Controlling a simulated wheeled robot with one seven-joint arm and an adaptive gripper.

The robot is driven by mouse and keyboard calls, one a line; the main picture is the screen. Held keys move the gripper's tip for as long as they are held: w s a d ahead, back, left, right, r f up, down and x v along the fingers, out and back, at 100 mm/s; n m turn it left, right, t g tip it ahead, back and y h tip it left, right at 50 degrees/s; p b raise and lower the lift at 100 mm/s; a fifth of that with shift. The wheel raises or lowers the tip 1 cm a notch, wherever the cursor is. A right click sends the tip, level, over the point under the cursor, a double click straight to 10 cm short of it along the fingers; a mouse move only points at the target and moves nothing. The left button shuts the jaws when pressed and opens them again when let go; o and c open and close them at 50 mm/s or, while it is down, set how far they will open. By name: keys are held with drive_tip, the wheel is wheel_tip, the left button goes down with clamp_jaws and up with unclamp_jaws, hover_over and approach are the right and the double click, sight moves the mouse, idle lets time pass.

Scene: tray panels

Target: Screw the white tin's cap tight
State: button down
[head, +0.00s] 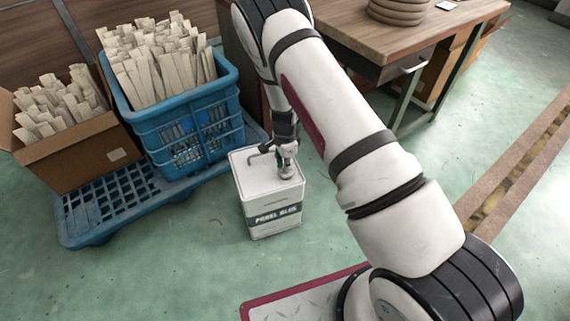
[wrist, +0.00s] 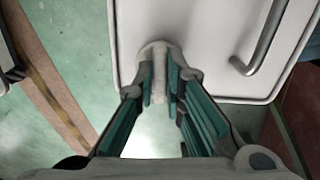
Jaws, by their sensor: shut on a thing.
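The white tin (head: 272,222), with a dark "PANEL GLUE" label, stands upright on the green floor. Its pale lid with a grey bar handle (wrist: 265,45) shows in the wrist view. The pale cap (wrist: 158,49) is at one edge of the lid, with a raised part between my fingers. My gripper (wrist: 161,82) is shut on this cap, one teal-padded finger on each side. In the head view my gripper (head: 287,163) is over the tin's top right part and hides much of the cap. I cannot tell how tightly the cap sits.
A blue crate (head: 190,125) and a cardboard box (head: 75,158), both full of pale strips, stand on a blue pallet (head: 85,222) left of the tin. A wooden table (head: 345,25) with coiled rings (head: 397,10) is behind. Open floor lies in front of the tin.

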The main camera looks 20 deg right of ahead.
drive_tip(key=shift+m, duration=0.6)
drive_tip(key=c, duration=1.7)
unclamp_jaws()
drive_tip(key=shift+o, duration=0.2)
wheel_tip(320, 180, up, 12)
